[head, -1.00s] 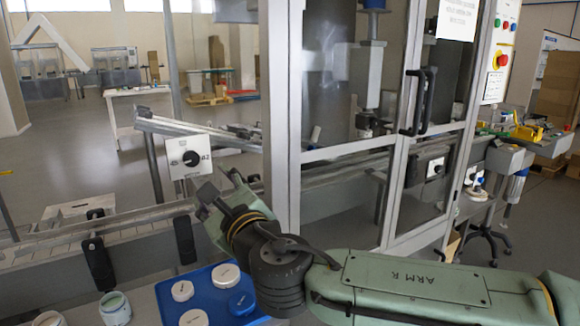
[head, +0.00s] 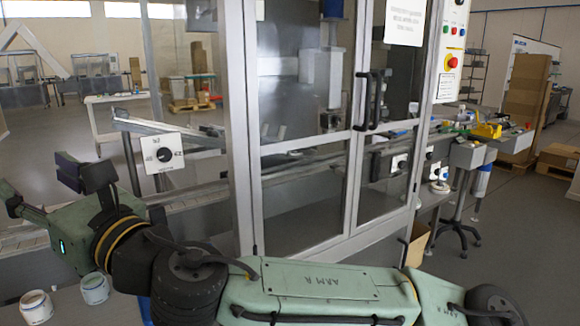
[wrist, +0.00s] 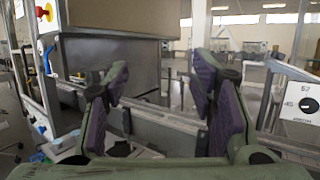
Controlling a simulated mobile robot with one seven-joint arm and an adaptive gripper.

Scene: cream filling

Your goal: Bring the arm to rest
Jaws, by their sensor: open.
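My arm (head: 298,283) stretches across the bottom of the head view, with its forearm lying roughly level. My gripper (head: 48,185) is at the far left, in front of the conveyor side. In the wrist view my gripper (wrist: 160,90) shows its two purple-padded fingers spread wide apart with nothing between them. Both fingers are clear of the machine.
A glazed machine cabinet (head: 241,130) stands close behind my arm. A white rotary-switch panel (head: 163,153) is right of my gripper. Two open jars, one (head: 37,307) and another (head: 95,288), stand below it. Open floor (head: 520,240) lies at the right.

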